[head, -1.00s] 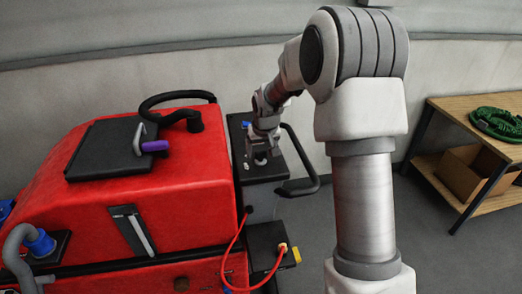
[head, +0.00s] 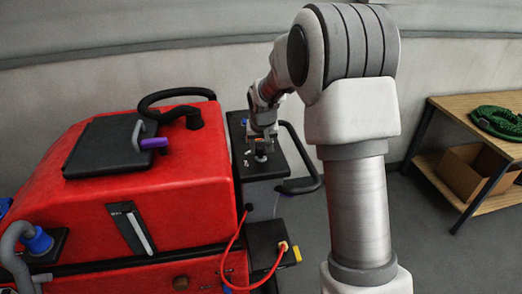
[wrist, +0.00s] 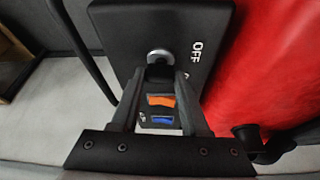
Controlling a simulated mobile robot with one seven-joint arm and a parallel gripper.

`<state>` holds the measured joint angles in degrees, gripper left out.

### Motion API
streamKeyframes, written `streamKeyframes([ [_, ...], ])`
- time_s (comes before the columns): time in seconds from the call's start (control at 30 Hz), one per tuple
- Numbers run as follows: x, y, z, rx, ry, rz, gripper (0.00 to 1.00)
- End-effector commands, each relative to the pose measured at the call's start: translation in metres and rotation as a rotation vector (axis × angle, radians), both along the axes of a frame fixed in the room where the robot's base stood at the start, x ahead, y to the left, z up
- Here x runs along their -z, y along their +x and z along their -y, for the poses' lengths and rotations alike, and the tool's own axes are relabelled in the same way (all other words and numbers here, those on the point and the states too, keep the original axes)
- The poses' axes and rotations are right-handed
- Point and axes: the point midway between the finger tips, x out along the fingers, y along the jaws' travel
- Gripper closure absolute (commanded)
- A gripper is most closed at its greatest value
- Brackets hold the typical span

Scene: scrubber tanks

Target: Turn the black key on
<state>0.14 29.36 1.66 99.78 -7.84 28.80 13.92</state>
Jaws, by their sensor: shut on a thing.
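The black key (wrist: 159,73) is in a round silver lock (wrist: 158,56) on a dark control panel (wrist: 120,25) in the wrist view. My gripper (wrist: 160,76) is shut on the key, with a finger at each side, and they hide most of it. The word OFF is printed on the panel right of the lock. A second label below it is mostly hidden by a finger. In the head view my gripper (head: 262,155) is down at the panel (head: 238,130) behind the red machine; the key is too small to make out there.
An orange switch (wrist: 160,100) and a blue switch (wrist: 162,121) show between my fingers. A black handlebar (head: 302,187) curves beside the panel. The red machine (head: 190,180) fills the left. A wooden shelf (head: 455,105) with a green hose (head: 498,122) stands at right.

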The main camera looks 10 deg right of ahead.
Motion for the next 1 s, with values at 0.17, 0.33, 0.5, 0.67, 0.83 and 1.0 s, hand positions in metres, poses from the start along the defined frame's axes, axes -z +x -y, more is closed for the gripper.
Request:
streamKeyframes([
  [0.17, 0.004, 0.0008, -0.003, 0.133, -0.002, 0.003, 1.0],
  [0.33, 0.0031, 0.0012, -0.0041, 0.292, -0.003, 0.003, 1.0],
  [0.5, 0.0016, 0.0021, -0.0045, 0.454, -0.002, 0.003, 1.0],
  [0.67, 0.0009, 0.0023, -0.0048, 0.599, -0.003, 0.002, 1.0],
  [0.83, 0.0001, 0.0028, -0.0049, 0.734, -0.003, 0.002, 1.0],
  [1.0, -0.0005, 0.0033, -0.0049, 0.836, -0.002, 0.002, 1.0],
])
